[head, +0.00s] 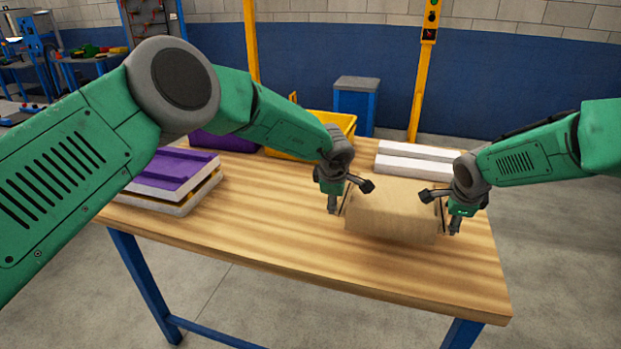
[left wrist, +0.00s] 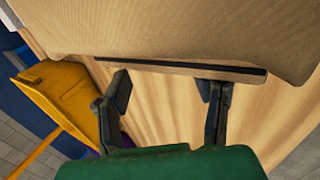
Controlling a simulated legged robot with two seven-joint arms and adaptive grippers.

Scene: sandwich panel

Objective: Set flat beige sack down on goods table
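The flat beige sack (head: 392,210) is at the right part of the wooden goods table (head: 265,225), low over or on its top; I cannot tell whether its underside touches. It lies between my two grippers, with a dark strip at each end. My left gripper (head: 350,196) is at its left end, and my right gripper (head: 441,211) is at its right end. Both have their fingers spread. In the left wrist view, the left gripper's fingers (left wrist: 165,92) are apart, with nothing between them, and the sack (left wrist: 190,35) with its dark-edged end is just beyond the tips.
White-and-grey slabs (head: 412,160) lie behind the sack. A yellow bin (head: 340,124) stands at the table's back; it also shows in the left wrist view (left wrist: 70,95). A purple-topped stack (head: 172,175) is at the left. The table's front middle is clear.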

